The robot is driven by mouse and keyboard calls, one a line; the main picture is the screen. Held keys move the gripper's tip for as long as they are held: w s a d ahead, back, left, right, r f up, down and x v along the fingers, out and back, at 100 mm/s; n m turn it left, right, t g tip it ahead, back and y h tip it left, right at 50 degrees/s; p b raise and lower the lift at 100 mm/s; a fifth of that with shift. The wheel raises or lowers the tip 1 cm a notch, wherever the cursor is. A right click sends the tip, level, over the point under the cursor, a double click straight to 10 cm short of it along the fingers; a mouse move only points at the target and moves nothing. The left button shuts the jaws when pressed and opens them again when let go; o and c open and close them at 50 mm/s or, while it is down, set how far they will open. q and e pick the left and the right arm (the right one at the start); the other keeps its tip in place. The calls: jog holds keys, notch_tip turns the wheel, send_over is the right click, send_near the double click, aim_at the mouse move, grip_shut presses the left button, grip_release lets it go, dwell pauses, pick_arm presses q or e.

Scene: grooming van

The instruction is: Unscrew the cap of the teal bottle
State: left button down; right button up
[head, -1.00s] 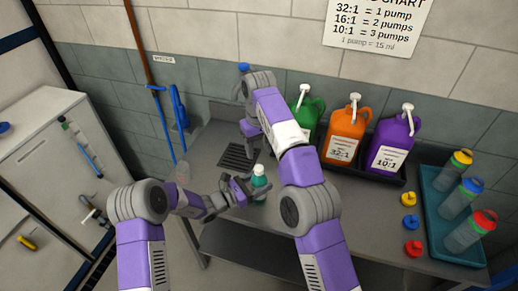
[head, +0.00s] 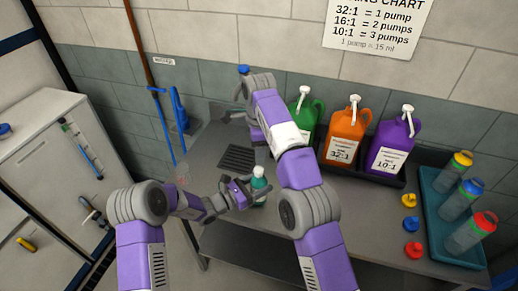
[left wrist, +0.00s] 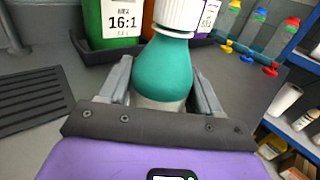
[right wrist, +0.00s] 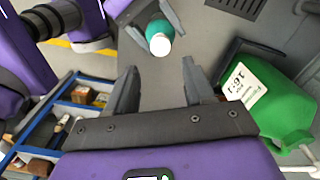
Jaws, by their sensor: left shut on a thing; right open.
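The teal bottle (head: 259,188) stands upright on the grey counter with its white cap (head: 259,171) on. In the left wrist view the bottle (left wrist: 165,68) sits between my fingers, and the ribbed white cap (left wrist: 178,16) is above them. My left gripper (head: 243,192) is shut on the bottle's body. My right gripper (right wrist: 158,85) is open and empty, above the counter. Its wrist view shows the bottle (right wrist: 158,30) and cap (right wrist: 160,45) beyond the fingertips. In the head view the right arm hides most of that gripper.
Green (head: 312,112), orange (head: 344,124) and purple (head: 391,137) jugs with pumps stand in a dark tray behind. A teal tray (head: 434,222) with capped bottles is at the right, beside loose yellow, blue and red caps (head: 413,250). A drain grate (head: 237,157) lies left of the jugs.

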aim_at(259, 170)
jog(key=m, duration=0.5)
jog(key=shift+m, duration=0.3)
jog(key=m, duration=0.3)
jog(key=shift+m, duration=0.4)
jog(key=shift+f, duration=4)
